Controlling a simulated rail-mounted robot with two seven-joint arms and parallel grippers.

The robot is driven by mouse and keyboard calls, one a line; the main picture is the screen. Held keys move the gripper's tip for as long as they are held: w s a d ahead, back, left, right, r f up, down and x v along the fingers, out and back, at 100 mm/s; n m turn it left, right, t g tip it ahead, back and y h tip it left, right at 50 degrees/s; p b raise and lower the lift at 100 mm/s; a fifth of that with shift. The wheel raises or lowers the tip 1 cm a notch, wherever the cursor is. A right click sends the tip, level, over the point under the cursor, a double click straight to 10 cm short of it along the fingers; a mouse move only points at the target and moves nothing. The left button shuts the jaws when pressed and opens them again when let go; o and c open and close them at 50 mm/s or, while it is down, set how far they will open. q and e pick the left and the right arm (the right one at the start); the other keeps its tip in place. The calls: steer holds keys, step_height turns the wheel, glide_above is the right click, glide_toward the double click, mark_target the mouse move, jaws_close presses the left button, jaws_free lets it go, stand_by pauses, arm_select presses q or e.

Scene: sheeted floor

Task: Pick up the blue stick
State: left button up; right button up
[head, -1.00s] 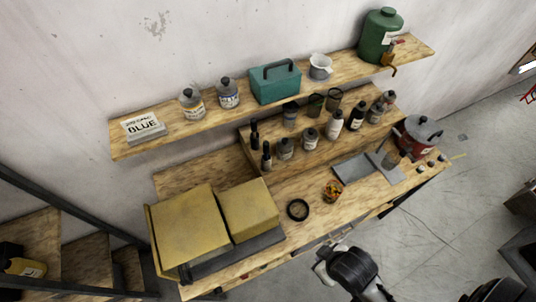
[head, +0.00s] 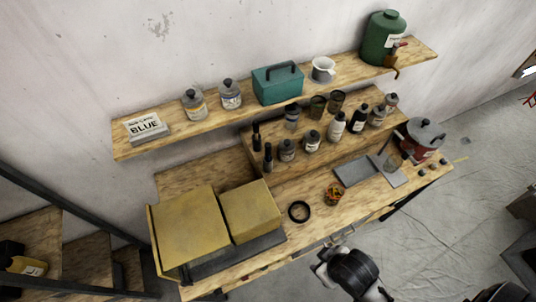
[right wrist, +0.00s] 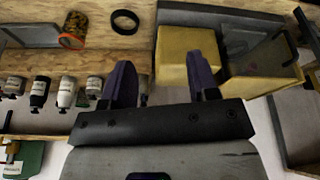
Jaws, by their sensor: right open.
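I cannot make out a blue stick in either view. A small glass jar (head: 334,194) with mixed coloured contents stands on the workbench (head: 262,259); it also shows at the top left of the right wrist view (right wrist: 74,30). A dark ring (head: 299,212) lies on the bench beside it and shows in the right wrist view (right wrist: 125,22). My right gripper (right wrist: 161,80) is open, with nothing between its two purple-grey fingers. In the head view my right arm is at the bottom, in front of the bench. My left gripper is not in view.
Yellow boxes (head: 190,228) stand at the bench's left. Several bottles stand on a raised step (head: 285,165). A grey plate (head: 355,170) and a red pot (head: 420,140) are at the right.

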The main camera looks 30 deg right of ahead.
steer(key=w+f+t+b, duration=0.3)
steer(key=w+b, duration=0.7)
steer(key=w, duration=0.3)
steer(key=n+t+h+b, duration=0.4)
steer(key=n+t+h, duration=0.45)
steer(key=n, duration=2.15)
glide_toward(268, 151)
steer(key=shift+t+y, duration=0.85)
steer(key=shift+y, duration=0.1)
steer(key=w+d, duration=0.1)
steer(key=w, duration=0.1)
steer(key=w+d+f, duration=0.1)
steer(key=d, duration=0.1)
steer(key=w+d, duration=0.1)
steer(key=w, duration=0.1)
steer(key=shift+w+d+f, duration=0.15)
steer(key=shift+w+f, duration=0.15)
steer(key=shift+f, duration=0.05)
steer(key=shift+w+d, duration=0.25)
steer(key=shift+w, duration=0.35)
steer(key=x, duration=0.4)
steer(key=shift+a+r, duration=0.25)
steer(key=shift+r, duration=0.1)
steer(key=shift+w+d, duration=0.25)
steer(key=shift+w, duration=0.35)
